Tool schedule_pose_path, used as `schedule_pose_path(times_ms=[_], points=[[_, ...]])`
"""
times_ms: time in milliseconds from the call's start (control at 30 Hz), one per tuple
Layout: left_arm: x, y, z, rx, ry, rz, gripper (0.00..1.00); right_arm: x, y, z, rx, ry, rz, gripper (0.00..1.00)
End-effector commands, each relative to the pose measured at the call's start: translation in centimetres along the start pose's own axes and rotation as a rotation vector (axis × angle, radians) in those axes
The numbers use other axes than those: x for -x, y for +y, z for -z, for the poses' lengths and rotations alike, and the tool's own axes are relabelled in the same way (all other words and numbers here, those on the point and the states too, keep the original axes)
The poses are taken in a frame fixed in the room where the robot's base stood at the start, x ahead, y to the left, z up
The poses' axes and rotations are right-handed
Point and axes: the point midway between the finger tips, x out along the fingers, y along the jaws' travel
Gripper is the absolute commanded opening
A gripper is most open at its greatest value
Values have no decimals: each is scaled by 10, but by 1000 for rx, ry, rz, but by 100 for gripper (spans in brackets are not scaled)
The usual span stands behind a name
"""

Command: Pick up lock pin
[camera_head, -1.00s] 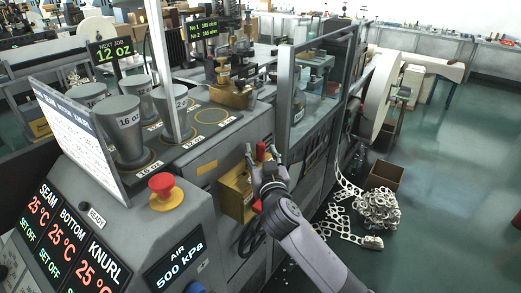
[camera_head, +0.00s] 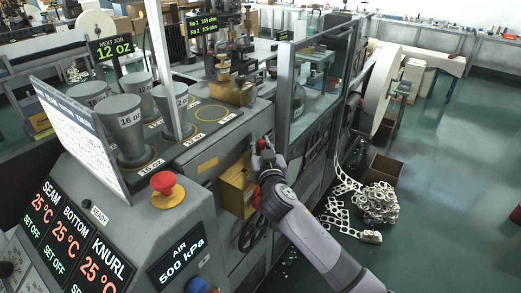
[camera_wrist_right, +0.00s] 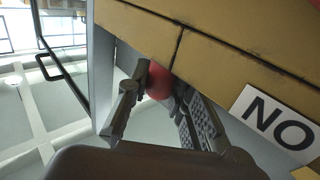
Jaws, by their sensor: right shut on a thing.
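The lock pin shows as a red knob (camera_wrist_right: 158,80) in the right wrist view, against the yellow box on the machine's side. In the head view its red top (camera_head: 261,145) shows between the fingertips. My right gripper (camera_head: 262,149) is shut on it, with one finger on each side; the fingers (camera_wrist_right: 160,88) also show in the wrist view. The pin's shaft is hidden. My left gripper is not in view.
The yellow box (camera_head: 237,186) is fixed to the grey machine, with a "NO" label (camera_wrist_right: 273,117) on its face. A red stop button (camera_head: 163,184) and metal cups (camera_head: 122,124) are to the left. Scrap strip (camera_head: 376,203) and a brown carton (camera_head: 385,168) lie on the floor.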

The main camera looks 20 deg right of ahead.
Motion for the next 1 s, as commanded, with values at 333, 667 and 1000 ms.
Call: schedule_pose_path(times_ms=[333, 667, 1000], points=[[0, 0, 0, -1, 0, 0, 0, 0, 0, 0, 0, 1, 0, 0], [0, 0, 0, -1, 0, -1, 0, 0, 0, 5, 0, 3, 0, 0], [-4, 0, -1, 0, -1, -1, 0, 0, 0, 55, -4, 8, 0, 0]])
